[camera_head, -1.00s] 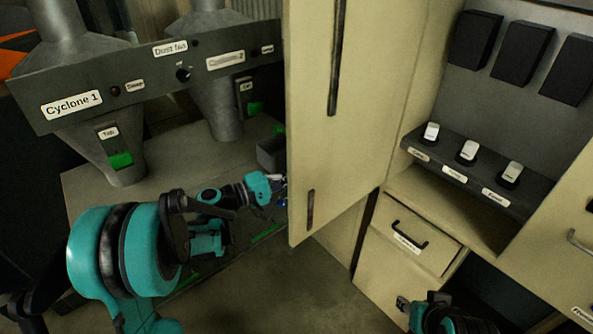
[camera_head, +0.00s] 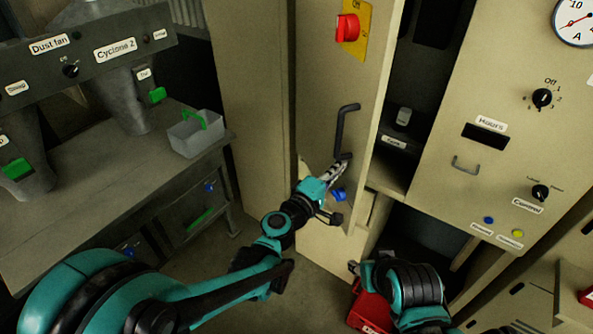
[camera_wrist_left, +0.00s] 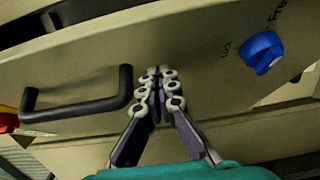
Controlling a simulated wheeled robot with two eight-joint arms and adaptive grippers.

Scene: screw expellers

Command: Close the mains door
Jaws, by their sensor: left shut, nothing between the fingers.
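The mains door (camera_head: 318,95) is a cream panel standing ajar, with a gap along its right edge into the cabinet. It carries a red rotary switch (camera_head: 347,27) on a yellow plate, a black handle (camera_head: 346,130) and a blue knob (camera_head: 338,194). My left gripper (camera_head: 340,171) is shut and empty at the outer face, just below the handle. In the left wrist view its closed fingertips (camera_wrist_left: 160,88) are beside the handle's right end (camera_wrist_left: 125,85); contact with the door is unclear. My right arm (camera_head: 403,287) shows at the bottom; its fingers are not clear.
Inside the cabinet one white-topped fuse (camera_head: 403,116) shows through the gap. A panel with dials and a handle (camera_head: 466,165) stands to the right. A red box (camera_head: 368,308) is beside my right arm. A bench (camera_head: 90,200) with a grey bin (camera_head: 196,135) stands left.

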